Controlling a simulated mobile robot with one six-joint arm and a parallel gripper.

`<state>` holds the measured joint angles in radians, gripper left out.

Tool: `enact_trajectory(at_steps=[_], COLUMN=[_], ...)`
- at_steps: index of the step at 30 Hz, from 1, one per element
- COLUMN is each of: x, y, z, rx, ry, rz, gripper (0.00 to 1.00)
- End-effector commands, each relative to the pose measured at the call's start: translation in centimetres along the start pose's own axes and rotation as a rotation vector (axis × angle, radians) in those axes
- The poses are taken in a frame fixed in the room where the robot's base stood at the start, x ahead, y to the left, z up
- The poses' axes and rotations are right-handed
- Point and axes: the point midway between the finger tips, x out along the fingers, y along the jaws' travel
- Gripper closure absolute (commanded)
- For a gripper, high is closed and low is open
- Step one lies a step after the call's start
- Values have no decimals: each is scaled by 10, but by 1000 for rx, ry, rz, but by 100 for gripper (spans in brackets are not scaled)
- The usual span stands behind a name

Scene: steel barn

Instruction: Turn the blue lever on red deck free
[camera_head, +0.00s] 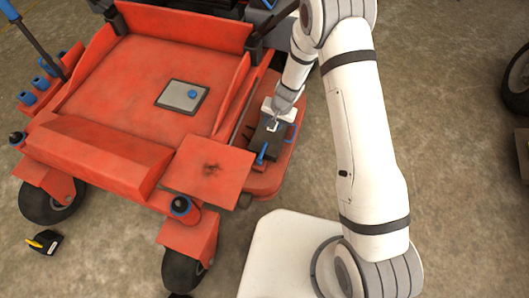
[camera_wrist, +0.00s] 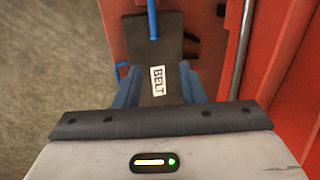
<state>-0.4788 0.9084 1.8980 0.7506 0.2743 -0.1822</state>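A dark box with a white label reading BELT (camera_wrist: 157,80) sits on the red side deck (camera_head: 262,186) of the red machine. The box also shows in the head view (camera_head: 267,141). A blue lever (camera_head: 262,154) sticks out from the box's near end; in the wrist view the lever (camera_wrist: 152,18) is at the top. A smaller blue piece (camera_wrist: 121,68) is at the box's side. My gripper (camera_wrist: 159,84) is above the box, its two bluish fingers apart on either side of the label. Nothing shows held between them; whether they touch the box is unclear.
A raised red wall and a metal rod (camera_wrist: 241,50) run close along the gripper's right in the wrist view. Bare floor (camera_wrist: 55,60) lies to the left there. A black-and-yellow object (camera_head: 45,242) is on the floor.

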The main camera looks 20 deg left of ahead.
Motion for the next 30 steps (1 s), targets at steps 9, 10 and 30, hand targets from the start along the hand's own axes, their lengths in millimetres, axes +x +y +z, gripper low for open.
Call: enact_trajectory(at_steps=[9, 10, 30], x=[86, 90, 156], y=[9, 10, 12], z=[15, 15, 16], rx=[19, 20, 20], ry=[-14, -14, -13], rz=[32, 32, 31], gripper=[64, 64, 64])
